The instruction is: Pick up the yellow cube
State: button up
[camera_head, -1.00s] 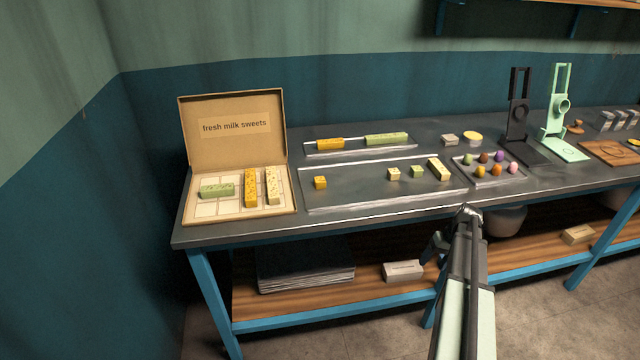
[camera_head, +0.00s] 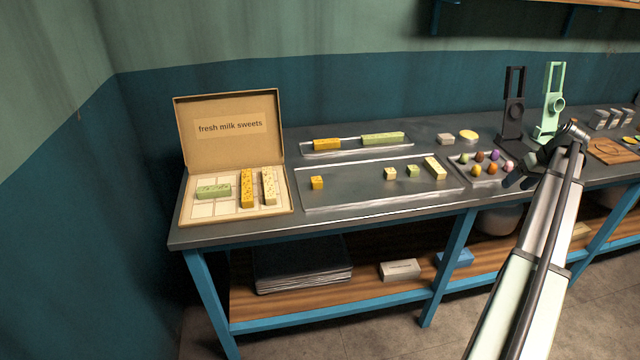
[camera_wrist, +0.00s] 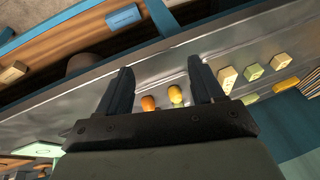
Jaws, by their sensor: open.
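The yellow cube (camera_head: 317,182) sits alone at the left end of the long clear tray (camera_head: 340,203) on the table in the head view. I cannot pick it out in the wrist view. My gripper (camera_head: 520,168) is at the right of that tray, beside the small tray of round sweets, well away from the cube. In the wrist view my gripper (camera_wrist: 160,82) is open. An orange and a yellow round sweet show below and between its fingers, with nothing held.
A cream cube (camera_head: 390,173), a green cube (camera_head: 413,171) and a pale bar (camera_head: 435,168) share the long tray. An open sweets box (camera_head: 230,140) stands at the left. The small sweets tray (camera_head: 486,182) and a black stand (camera_head: 514,110) are near my gripper.

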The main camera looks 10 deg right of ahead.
jog(key=w+a+r+n+g+y, duration=0.1)
jog(key=w+a+r+n, duration=0.3)
jog(key=w+a, duration=0.5)
jog(key=w+a+r+n+y, duration=0.15)
jog(key=w+a+n, duration=0.4)
jog(key=a, duration=0.55)
jog(key=n+g, duration=0.3)
jog(key=n, duration=0.7)
send_over(316, 179)
jog(key=d, duration=0.3)
jog(key=f, duration=0.5)
jog(key=shift+s+a, duration=0.1)
jog(key=shift+a, duration=0.1)
jog(key=shift+x, duration=3.15)
jog(key=shift+d, duration=0.15)
jog(key=c, duration=1.1)
